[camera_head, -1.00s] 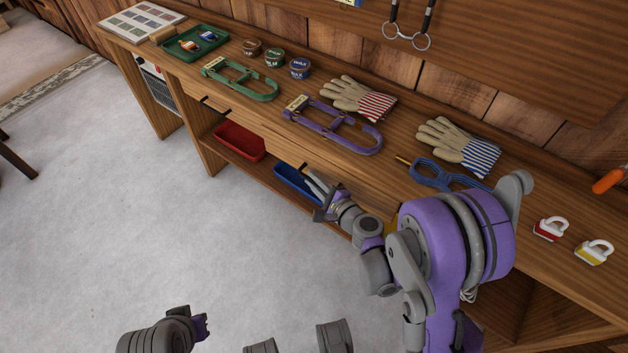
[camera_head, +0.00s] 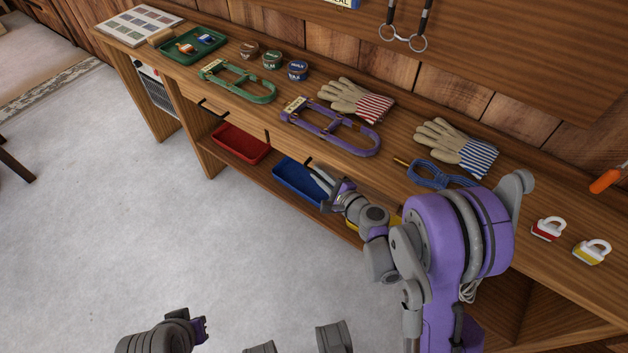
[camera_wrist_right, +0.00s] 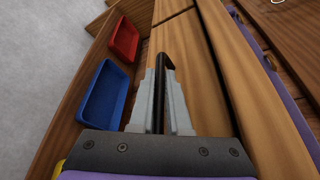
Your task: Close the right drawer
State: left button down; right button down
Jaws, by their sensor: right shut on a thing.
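The right drawer (camera_head: 289,146) is a wooden front under the bench top, and in the head view it looks nearly flush with the bench front. A small gap cannot be ruled out. Its dark bar handle (camera_wrist_right: 160,88) lies between the fingers of my right gripper (camera_wrist_right: 160,95), which is shut on it. In the head view the right gripper (camera_head: 318,178) is at the drawer front, and my arm hides the drawer's right part. My left gripper (camera_head: 202,328) shows only in part at the bottom, away from the bench; its fingers are unclear.
A red tray (camera_head: 240,153) and a blue tray (camera_head: 290,190) sit on the shelf below. The left drawer's handle (camera_head: 214,110) is to the left. The bench top (camera_head: 395,150) holds halters, gloves, tins and a blue rope (camera_head: 440,175). The floor in front is clear.

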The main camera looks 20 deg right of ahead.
jog(key=c, duration=0.9)
grip_release()
jog(key=shift+w+d, duration=0.15)
jog(key=shift+d, duration=0.1)
jog(key=p+v, duration=0.1)
jog(key=v, duration=1)
jog(key=shift+a, duration=0.1)
jog(key=shift+a, duration=0.15)
